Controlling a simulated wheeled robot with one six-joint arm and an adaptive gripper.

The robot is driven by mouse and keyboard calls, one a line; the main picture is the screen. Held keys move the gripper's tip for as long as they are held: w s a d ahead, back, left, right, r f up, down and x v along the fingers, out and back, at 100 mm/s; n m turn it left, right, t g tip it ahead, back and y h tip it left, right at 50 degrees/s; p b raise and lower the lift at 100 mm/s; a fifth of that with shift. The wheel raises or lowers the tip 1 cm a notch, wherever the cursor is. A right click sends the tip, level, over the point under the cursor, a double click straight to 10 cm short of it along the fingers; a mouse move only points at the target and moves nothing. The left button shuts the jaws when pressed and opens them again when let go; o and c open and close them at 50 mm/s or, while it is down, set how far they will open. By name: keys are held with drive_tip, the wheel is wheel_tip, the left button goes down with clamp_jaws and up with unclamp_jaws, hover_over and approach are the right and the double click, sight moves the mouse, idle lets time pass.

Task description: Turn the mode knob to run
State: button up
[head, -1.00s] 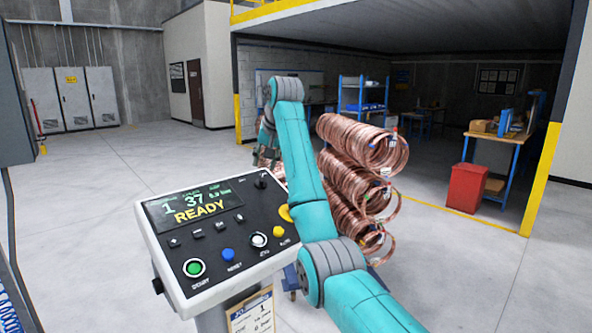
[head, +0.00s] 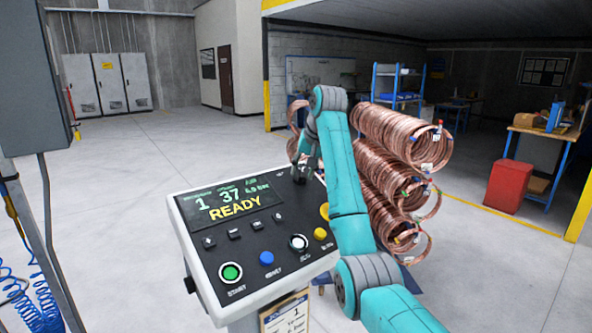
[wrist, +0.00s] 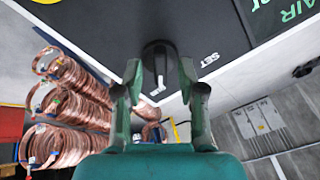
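The control panel (head: 222,262) shows green and yellow READY text on its screen. The mode knob (wrist: 157,50) is a dark round knob with a pale pointer bar, at the panel's upper right corner, next to a SET label (wrist: 210,59). My gripper (wrist: 160,72) is open, with a finger on either side of the knob in the wrist view. A gap shows between the fingers; I cannot tell whether they touch the knob. In the head view my gripper (head: 300,174) is at the panel's far right corner and hides the knob.
Stacked copper coils (head: 403,135) stand just right of my arm. A grey cabinet with blue hoses is at left. Open floor lies beyond.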

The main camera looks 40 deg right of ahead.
drive_tip(key=shift+w+f, duration=0.15)
drive_tip(key=shift+f, duration=0.25)
clamp_jaws()
drive_tip(key=shift+m, duration=0.7)
unclamp_jaws()
